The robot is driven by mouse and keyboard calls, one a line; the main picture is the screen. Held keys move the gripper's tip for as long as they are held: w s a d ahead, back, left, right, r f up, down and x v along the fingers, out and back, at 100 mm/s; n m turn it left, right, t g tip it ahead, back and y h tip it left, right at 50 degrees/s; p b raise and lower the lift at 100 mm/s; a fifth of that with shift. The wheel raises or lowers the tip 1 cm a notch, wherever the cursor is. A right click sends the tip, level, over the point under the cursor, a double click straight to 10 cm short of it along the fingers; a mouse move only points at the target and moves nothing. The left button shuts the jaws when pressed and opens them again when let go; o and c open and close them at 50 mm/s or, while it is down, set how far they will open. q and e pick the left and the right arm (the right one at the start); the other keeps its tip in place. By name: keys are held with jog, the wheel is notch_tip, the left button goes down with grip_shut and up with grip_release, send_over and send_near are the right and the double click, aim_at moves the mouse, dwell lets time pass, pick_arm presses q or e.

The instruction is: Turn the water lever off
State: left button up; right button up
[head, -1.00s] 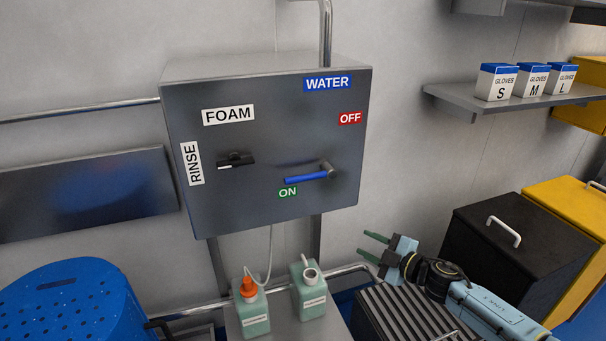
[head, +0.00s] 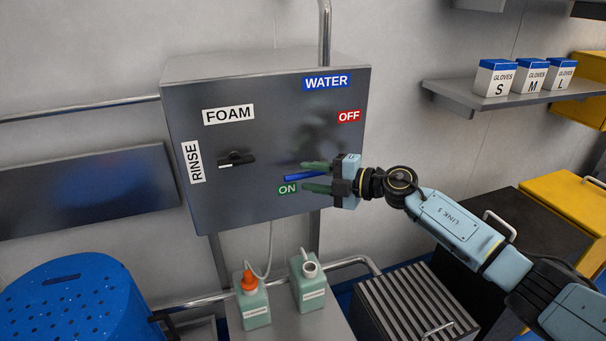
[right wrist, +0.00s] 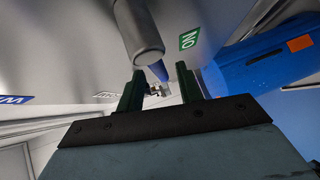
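The blue water lever (head: 300,177) on the grey control box (head: 240,190) lies nearly level, its free end pointing left, beside the green ON label (head: 287,189). The red OFF label (head: 349,116) is higher at the right. My right gripper (head: 316,177) is open at the box front, one finger above the lever and one below. In the right wrist view the lever (right wrist: 158,70) shows between the open fingers (right wrist: 158,88), with its grey pivot (right wrist: 140,35) in front. I cannot tell whether a finger touches it. In the head view the gripper hides the pivot. My left gripper is not in view.
A black foam/rinse knob (head: 237,160) sits left of the lever. Below the box stand two green bottles (head: 254,305) near a pipe. A ribbed dark box (head: 410,305), a black bin and a yellow bin (head: 570,205) are at the right. Glove boxes (head: 495,78) stand on a shelf.

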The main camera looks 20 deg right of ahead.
jog(key=shift+x, duration=1.35)
jog(key=shift+c, duration=0.5)
grip_shut()
